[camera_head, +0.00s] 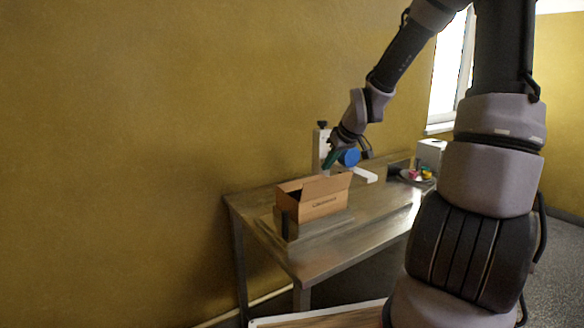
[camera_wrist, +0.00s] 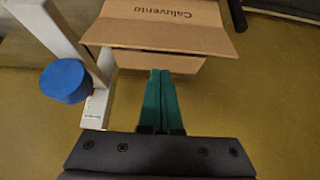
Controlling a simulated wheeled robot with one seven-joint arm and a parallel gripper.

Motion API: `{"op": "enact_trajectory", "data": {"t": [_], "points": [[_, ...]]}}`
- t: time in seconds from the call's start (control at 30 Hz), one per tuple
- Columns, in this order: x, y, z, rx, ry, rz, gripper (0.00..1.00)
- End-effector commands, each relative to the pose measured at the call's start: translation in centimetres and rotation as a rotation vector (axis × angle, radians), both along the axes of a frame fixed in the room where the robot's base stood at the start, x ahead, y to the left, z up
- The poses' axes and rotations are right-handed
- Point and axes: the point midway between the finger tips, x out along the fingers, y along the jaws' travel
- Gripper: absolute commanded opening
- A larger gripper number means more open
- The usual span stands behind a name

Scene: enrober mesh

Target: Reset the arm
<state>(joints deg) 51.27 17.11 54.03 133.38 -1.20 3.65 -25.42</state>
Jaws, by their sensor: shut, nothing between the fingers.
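My gripper (camera_head: 330,160) is raised above the metal table, close behind and above the open cardboard box. In the wrist view its two green fingers (camera_wrist: 160,100) are together with nothing between them. The cardboard box (camera_head: 318,208) sits on a low stand on the table with a flap up. In the wrist view the box's flap (camera_wrist: 165,38), printed "Caluvento", lies just beyond the fingertips. I cannot tell whether the fingertips touch it.
The metal table (camera_head: 310,262) stands against the yellow wall. A white upright device with a blue disc (camera_wrist: 65,82) is beside my gripper. A plate with colourful items (camera_head: 416,176) and a white-grey box (camera_head: 431,153) are at the far end. The table's front right is clear.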

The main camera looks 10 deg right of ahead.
Motion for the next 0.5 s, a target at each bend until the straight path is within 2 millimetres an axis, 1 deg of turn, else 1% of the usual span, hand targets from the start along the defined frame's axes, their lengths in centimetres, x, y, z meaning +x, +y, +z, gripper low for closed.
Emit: {"op": "enact_trajectory", "data": {"t": [0.13,0.23,0.37,0.47,0.5], "points": [[-1.3,0.0,0.6,-0.039,0.033,-0.031,0.0],[-3.2,-0.2,2.0,-0.081,0.067,-0.091,0.0],[-6.5,-0.5,5.2,-0.11,0.094,-0.21,0.0],[-9.3,-0.5,8.2,-0.096,0.094,-0.307,0.0],[-10.5,-0.4,9.3,-0.081,0.091,-0.344,0.0]]}}
